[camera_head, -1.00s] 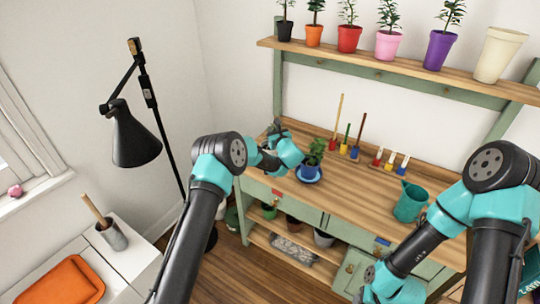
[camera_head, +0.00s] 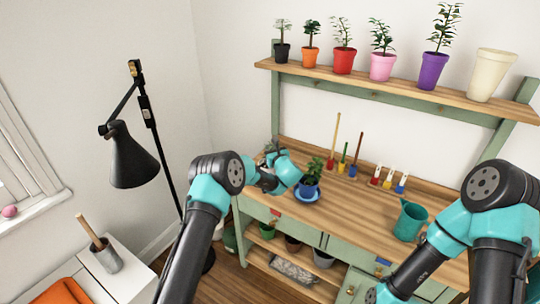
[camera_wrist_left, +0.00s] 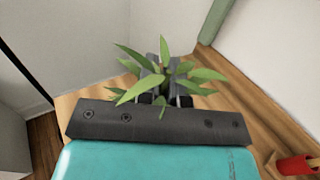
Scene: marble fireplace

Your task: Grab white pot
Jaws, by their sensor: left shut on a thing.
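A large, empty cream-white pot (camera_head: 490,75) stands upright at the right end of the upper shelf in the head view. My left gripper (camera_head: 269,156) is at the back left corner of the workbench, far from that pot. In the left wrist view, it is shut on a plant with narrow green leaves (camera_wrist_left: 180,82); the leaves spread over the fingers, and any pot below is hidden. My right arm reaches down to the bottom edge of the head view, where its fingers are out of frame.
A blue pot with a plant (camera_head: 309,187) stands on a saucer, right of my left gripper. A teal watering can (camera_head: 410,220) is on the workbench (camera_head: 350,215). Several potted plants line the upper shelf (camera_head: 375,87). A black lamp (camera_head: 131,155) stands left.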

